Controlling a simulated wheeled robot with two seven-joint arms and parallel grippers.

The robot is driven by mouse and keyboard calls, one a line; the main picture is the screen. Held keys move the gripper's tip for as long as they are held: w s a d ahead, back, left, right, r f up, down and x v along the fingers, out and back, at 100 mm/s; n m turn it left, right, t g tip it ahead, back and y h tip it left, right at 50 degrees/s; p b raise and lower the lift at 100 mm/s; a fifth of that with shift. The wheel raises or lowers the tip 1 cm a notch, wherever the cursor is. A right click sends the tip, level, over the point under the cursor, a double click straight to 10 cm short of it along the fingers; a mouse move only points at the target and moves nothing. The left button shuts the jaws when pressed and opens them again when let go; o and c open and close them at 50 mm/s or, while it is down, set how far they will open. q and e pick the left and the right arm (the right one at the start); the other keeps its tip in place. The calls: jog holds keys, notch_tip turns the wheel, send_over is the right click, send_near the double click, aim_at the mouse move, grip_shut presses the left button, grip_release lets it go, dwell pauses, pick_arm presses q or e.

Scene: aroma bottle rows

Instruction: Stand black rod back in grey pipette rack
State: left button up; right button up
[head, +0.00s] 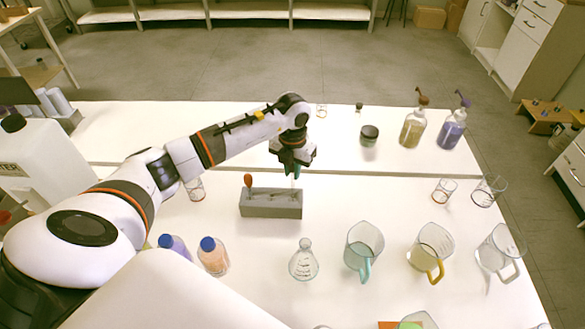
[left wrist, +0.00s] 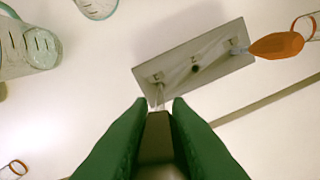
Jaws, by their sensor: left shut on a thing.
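The grey pipette rack (head: 270,210) lies on the white table, and it also shows in the left wrist view (left wrist: 180,86). A pipette with an orange bulb (head: 248,180) stands at its left end; the bulb (left wrist: 277,46) shows in the left wrist view too. A small dark spot, hole or tip, marks the rack's middle. My left gripper (head: 296,168) is over the rack's right end, its green fingers (left wrist: 157,103) shut on a thin thing, taken as the black rod. Its dark body (left wrist: 156,135) is between the fingers, mostly hidden; a thin pale end points to the rack.
Two blue-capped bottles (head: 213,256) stand left in front of the rack. A conical flask (head: 303,262) and a beaker with a teal handle (head: 363,247) stand right in front. A dark-lidded jar (head: 369,135) is behind right.

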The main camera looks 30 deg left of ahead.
pick_arm(q)
jog(key=shift+f, duration=0.1)
jog(key=shift+f+b, duration=0.9)
jog(key=shift+f, duration=0.1)
jog(key=shift+f+b, duration=0.3)
jog(key=shift+f, duration=0.3)
jog(key=shift+f+b, duration=0.75)
jog(key=shift+f, duration=0.2)
jog(key=o, duration=0.9)
jog(key=shift+r, duration=0.15)
